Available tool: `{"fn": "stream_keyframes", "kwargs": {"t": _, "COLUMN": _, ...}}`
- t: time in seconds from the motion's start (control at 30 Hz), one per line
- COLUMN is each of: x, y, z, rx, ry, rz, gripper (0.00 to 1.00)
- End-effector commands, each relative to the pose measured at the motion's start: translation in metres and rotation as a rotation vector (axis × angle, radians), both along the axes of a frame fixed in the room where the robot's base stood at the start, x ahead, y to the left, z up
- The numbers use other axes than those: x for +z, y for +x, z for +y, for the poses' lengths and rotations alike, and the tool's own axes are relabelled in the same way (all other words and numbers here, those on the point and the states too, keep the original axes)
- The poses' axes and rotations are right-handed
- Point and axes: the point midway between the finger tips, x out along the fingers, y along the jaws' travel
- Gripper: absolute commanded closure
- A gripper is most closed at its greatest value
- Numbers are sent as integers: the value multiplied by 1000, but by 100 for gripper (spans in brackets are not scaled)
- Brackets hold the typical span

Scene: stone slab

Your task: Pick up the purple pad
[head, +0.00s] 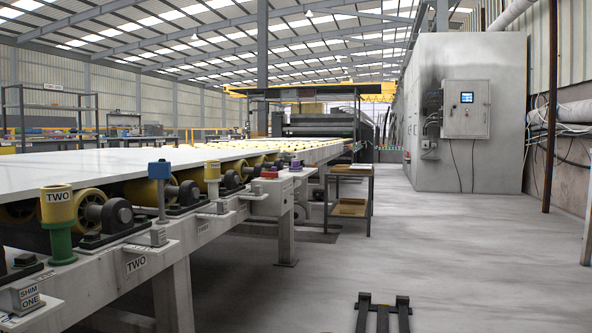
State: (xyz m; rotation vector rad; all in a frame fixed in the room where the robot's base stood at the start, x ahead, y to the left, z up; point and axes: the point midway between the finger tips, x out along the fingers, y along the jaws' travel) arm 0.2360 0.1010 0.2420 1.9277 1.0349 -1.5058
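A small purple piece (296,163), which looks like the purple pad, sits on top of the white box at the far end of the line of roller supports. It is far off and small, so its exact shape is hard to tell.
A white stone slab (110,170) lies on the roller conveyor. Along its edge stand a yellow cup marked TWO (58,205) on a green post, a blue block (160,170) on a post and grey shim blocks (28,298). A dark shelf stand (350,190) is behind. The right floor is open.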

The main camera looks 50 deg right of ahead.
Motion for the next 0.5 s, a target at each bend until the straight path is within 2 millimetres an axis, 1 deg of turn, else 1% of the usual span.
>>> {"fn": "stream_keyframes", "kwargs": {"t": 0.07, "x": 0, "y": 0, "z": 0, "rx": 0, "ry": 0, "rz": 0, "gripper": 94}}
{"fn": "stream_keyframes", "kwargs": {"t": 0.5, "x": 0, "y": 0, "z": 0, "rx": 0, "ry": 0, "rz": 0, "gripper": 69}}
